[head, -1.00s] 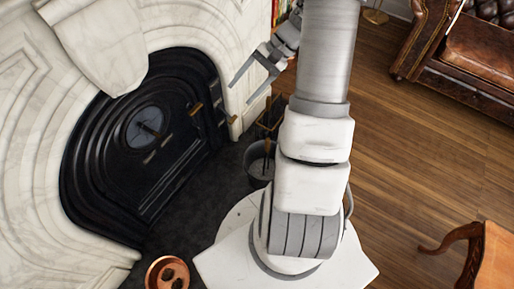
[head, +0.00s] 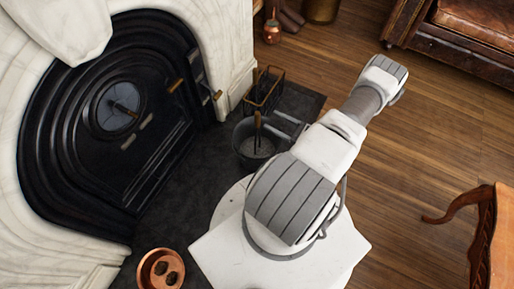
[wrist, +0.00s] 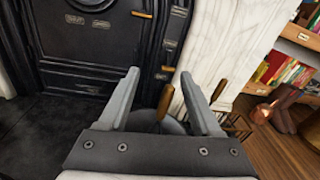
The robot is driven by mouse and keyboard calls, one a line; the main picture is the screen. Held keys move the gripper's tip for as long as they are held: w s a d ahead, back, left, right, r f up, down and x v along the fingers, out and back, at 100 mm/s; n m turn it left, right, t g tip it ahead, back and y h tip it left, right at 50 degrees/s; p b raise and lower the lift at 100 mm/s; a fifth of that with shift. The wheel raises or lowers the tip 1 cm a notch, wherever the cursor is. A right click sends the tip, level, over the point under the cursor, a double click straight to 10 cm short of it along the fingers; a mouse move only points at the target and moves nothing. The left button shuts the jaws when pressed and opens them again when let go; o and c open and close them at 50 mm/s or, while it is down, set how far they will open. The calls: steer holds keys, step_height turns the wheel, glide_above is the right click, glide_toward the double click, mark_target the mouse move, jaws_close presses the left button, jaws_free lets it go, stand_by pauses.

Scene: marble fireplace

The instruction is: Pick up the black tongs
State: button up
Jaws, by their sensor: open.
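I cannot make out black tongs for certain. A tool with a wooden handle (head: 257,126) stands in a dark grey bucket (head: 243,152) on the hearth. In the wrist view a wooden handle (wrist: 165,101) rises between my fingers, apart from them, with the bucket's rim (wrist: 152,116) partly hidden below. My gripper (head: 287,126) is open and empty, just right of the bucket in the head view. It also shows in the wrist view (wrist: 160,76), with the fingers wide apart.
A black wire rack (head: 265,91) stands behind the bucket, beside the marble surround (head: 232,45). The black fireplace door (head: 125,110) is to the left. A copper pot (head: 160,268) sits at the front. The wood floor (head: 420,140) is open on the right.

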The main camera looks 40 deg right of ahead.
mark_target(259, 118)
steer(key=s+f+m+t+h+b, duration=0.1)
steer(key=s+f+m+h+b, duration=0.15)
steer(key=f+m+h, duration=0.45)
steer(key=shift+n+y, duration=0.8)
steer(key=shift+n, duration=0.1)
steer(key=w, duration=0.3)
steer(key=w+f+b, duration=0.1)
steer(key=w, duration=0.3)
steer(key=w+b, duration=0.1)
steer(key=w, duration=0.3)
steer(key=shift+w+f, duration=0.15)
steer(key=shift+f, duration=0.1)
steer(key=w+b, duration=0.2)
steer(key=w, duration=0.3)
steer(key=shift+w+d+f, duration=0.1)
steer(key=shift+d, duration=0.05)
jaws_close()
